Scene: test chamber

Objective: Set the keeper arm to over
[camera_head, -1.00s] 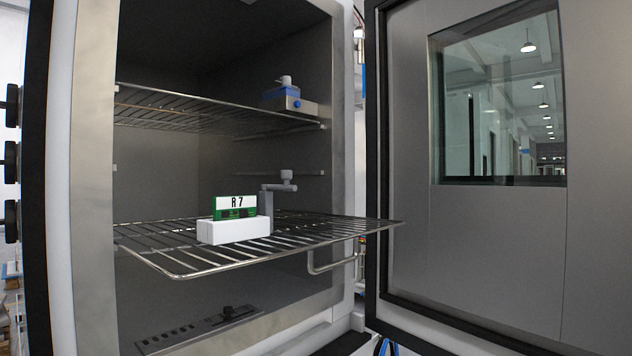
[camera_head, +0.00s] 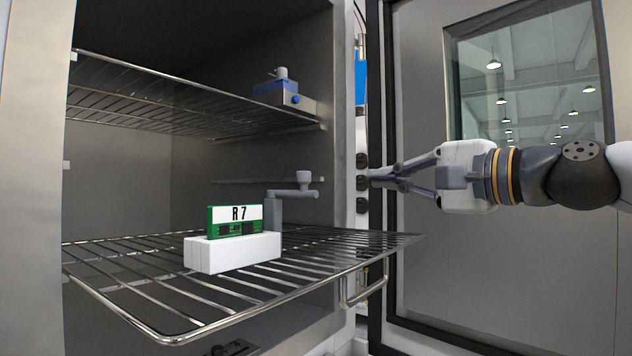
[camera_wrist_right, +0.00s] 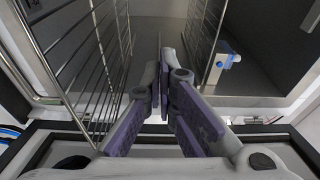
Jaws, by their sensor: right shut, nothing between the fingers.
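The keeper arm (camera_head: 290,194) is a grey horizontal bar on an upright grey post (camera_head: 272,214), with a round knob (camera_head: 303,178) near its free end. It points to the right, away from the green card (camera_head: 235,222) labelled R 7. The card stands upright in a white block (camera_head: 232,253) on the lower wire shelf (camera_head: 150,325). My right gripper (camera_head: 374,179) is shut and empty, pointing left, in front of the chamber's right side and apart from the keeper arm. It also shows in the right wrist view (camera_wrist_right: 163,70). My left gripper is not in view.
A blue and grey device (camera_head: 285,97) sits on the upper wire shelf (camera_head: 140,95); it also shows in the right wrist view (camera_wrist_right: 224,61). The open chamber door (camera_head: 420,270) stands behind my right arm. The lower shelf sticks out of the chamber opening.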

